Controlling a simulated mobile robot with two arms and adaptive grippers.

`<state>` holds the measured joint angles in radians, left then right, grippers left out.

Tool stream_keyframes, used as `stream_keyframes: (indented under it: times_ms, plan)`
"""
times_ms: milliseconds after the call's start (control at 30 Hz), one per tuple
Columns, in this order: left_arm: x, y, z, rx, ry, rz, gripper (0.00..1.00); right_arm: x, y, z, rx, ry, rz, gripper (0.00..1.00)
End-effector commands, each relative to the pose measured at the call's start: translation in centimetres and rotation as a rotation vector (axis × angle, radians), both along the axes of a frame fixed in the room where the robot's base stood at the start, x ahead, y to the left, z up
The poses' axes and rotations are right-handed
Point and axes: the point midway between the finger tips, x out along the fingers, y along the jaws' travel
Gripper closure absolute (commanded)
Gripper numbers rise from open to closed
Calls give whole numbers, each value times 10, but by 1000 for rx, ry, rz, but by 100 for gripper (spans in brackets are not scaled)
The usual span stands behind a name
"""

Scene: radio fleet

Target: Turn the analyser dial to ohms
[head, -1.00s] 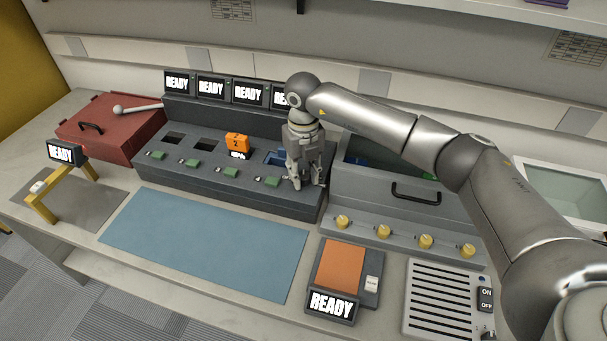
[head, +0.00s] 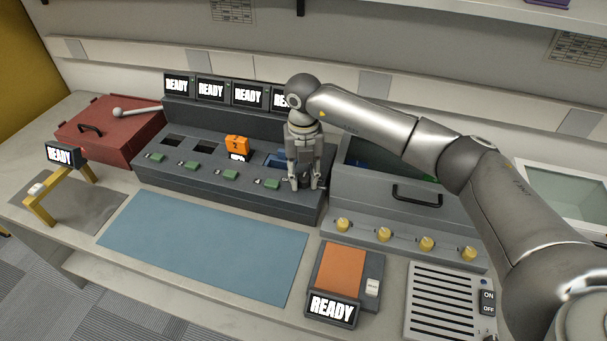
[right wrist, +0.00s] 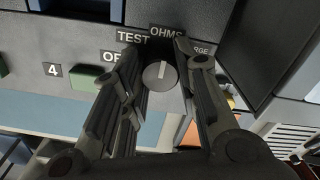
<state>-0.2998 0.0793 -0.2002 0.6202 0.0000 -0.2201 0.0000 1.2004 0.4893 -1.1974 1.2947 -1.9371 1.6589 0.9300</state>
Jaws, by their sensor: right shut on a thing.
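The analyser dial (right wrist: 160,76) is a round grey knob on the dark panel, with a light pointer line. In the right wrist view the line points up, roughly toward the OHMS label (right wrist: 166,31). TEST (right wrist: 132,36) is printed to its left. OFF and CHARGE are partly covered by my fingers. My right gripper (right wrist: 160,62) is shut on the dial, one finger on each side. In the head view my right gripper (head: 303,186) points down at the right end of the dark charger console (head: 225,195) and hides the dial. My left gripper is not in view.
An orange battery (head: 237,143) stands in a console slot, with green buttons (head: 230,175) in front. A grey box with a black handle (head: 417,195) and yellow knobs (head: 384,234) sits close right. A blue mat (head: 200,245) lies clear in front.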

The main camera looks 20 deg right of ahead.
Motion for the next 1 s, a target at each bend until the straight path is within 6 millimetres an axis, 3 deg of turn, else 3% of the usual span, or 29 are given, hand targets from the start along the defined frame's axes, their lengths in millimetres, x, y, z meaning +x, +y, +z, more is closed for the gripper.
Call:
stream_keyframes:
  times_ms: [67,100,233,667,1000]
  plan:
    - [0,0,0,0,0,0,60,1,0,1,1,-2,0,95]
    - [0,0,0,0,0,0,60,1,0,1,1,-2,0,66]
    - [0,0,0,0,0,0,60,0,0,1,1,-2,0,50]
    - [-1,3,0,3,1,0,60,1,0,9,1,-2,1,49]
    - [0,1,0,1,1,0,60,1,0,76,0,-5,0,49]
